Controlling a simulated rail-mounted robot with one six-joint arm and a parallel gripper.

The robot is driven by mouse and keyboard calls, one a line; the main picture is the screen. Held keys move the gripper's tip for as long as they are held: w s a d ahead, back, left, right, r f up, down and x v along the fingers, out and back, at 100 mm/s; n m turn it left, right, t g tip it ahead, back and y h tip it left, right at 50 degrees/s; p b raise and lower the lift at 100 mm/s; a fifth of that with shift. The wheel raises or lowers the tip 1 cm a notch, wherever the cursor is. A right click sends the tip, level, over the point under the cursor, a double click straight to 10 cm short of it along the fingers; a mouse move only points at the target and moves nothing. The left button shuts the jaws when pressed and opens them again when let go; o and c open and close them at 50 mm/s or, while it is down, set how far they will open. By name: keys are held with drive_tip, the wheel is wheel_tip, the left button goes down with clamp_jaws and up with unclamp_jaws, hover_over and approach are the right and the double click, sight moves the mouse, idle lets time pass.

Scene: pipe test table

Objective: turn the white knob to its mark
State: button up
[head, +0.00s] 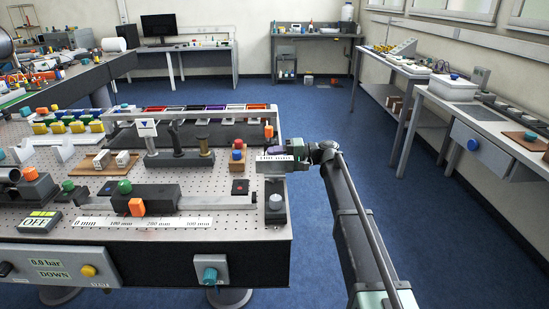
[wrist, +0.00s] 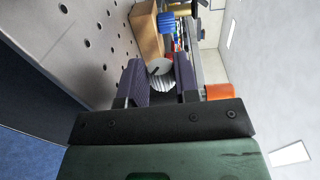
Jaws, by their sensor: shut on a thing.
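The white knob (wrist: 161,84) shows in the wrist view as a ribbed white cylinder with a pale round face and a dark line on it. A bit of red shows beside its face. My gripper (wrist: 160,76) has one dark ribbed finger on each side of the knob and is shut on it. In the head view my gripper (head: 283,160) is at the right end of the pegboard table, and I cannot make out the knob there. I cannot tell whether the dark line meets the mark.
A wooden block (wrist: 147,32) and a blue knob (wrist: 165,20) lie just beyond the fingers. An orange piece (wrist: 219,91) is close beside my gripper. The pegboard table (head: 215,225) is crowded with fixtures. Blue floor (head: 310,235) is open to the right.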

drive_tip(key=o, duration=0.9)
drive_tip(key=shift+o, duration=0.2)
drive_tip(key=shift+d, duration=0.1)
drive_tip(key=d, duration=1)
drive_tip(key=shift+w+d+r+p, duration=0.3)
drive_tip(key=shift+w+p, duration=0.05)
drive_tip(key=shift+w, duration=0.1)
